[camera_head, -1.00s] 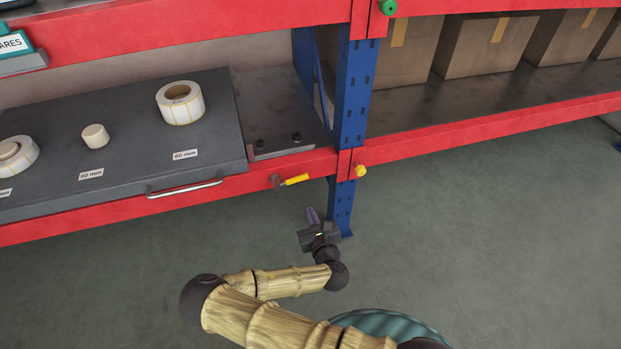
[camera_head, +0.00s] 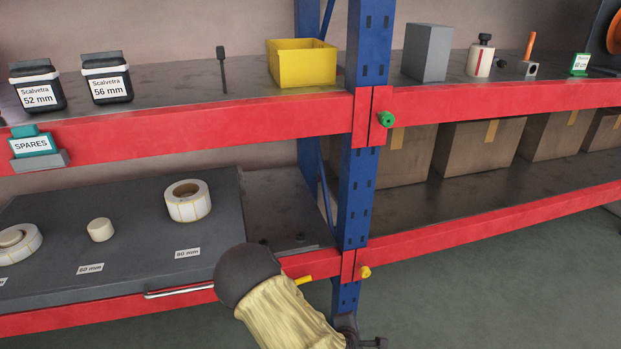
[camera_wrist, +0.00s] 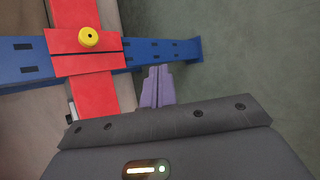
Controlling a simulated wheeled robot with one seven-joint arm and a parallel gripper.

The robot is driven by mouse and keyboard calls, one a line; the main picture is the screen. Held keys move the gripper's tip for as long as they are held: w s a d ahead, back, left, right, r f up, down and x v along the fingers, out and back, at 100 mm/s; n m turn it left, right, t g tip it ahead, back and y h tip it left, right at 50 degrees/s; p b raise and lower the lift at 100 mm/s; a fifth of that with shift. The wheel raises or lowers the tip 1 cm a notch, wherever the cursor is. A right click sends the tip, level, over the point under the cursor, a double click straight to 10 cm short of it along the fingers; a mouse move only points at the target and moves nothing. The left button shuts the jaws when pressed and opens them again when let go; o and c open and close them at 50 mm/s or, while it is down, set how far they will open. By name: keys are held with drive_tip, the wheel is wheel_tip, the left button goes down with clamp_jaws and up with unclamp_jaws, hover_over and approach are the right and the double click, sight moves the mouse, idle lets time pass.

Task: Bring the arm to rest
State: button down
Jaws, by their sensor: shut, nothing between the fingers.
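My arm shows at the bottom middle of the head view, with a dark rounded joint and a pale bamboo-like link in front of the lower shelf's red edge. My gripper shows in the wrist view (camera_wrist: 156,84), its purple fingers together with nothing between them. They point toward the blue rack post (camera_wrist: 165,52) and the floor; I cannot tell how far off the post is. In the head view only a dark part of the wrist shows at the bottom edge, and the fingers are not clearly visible.
The red lower beam (camera_head: 450,232) meets the blue post (camera_head: 357,190), with a yellow knob (camera_head: 364,272) at the joint. A drawer handle (camera_head: 185,291) is beside my arm. Label rolls, such as one (camera_head: 188,201), lie on the grey board. Floor (camera_head: 500,300) at right is clear.

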drive_tip(key=s+d+r+m+g+y, duration=0.2)
drive_tip(key=s+r+m+g, duration=0.1)
drive_tip(key=s+r+m, duration=0.65)
drive_tip(key=s+d+r+m+g+y, duration=0.25)
drive_tip(key=s+r+m, duration=0.35)
drive_tip(key=r+m, duration=0.55)
wheel_tip(320, 180, up, 40)
drive_tip(key=n+g+p, duration=0.1)
drive_tip(key=p, duration=3.7)
drive_tip(key=shift+a+f+n, duration=0.25)
drive_tip(key=shift+a+n, duration=0.15)
drive_tip(key=shift+a, duration=0.05)
drive_tip(key=shift+w+h, duration=0.1)
drive_tip(key=shift+h, duration=0.15)
drive_tip(key=shift+w+a, duration=0.1)
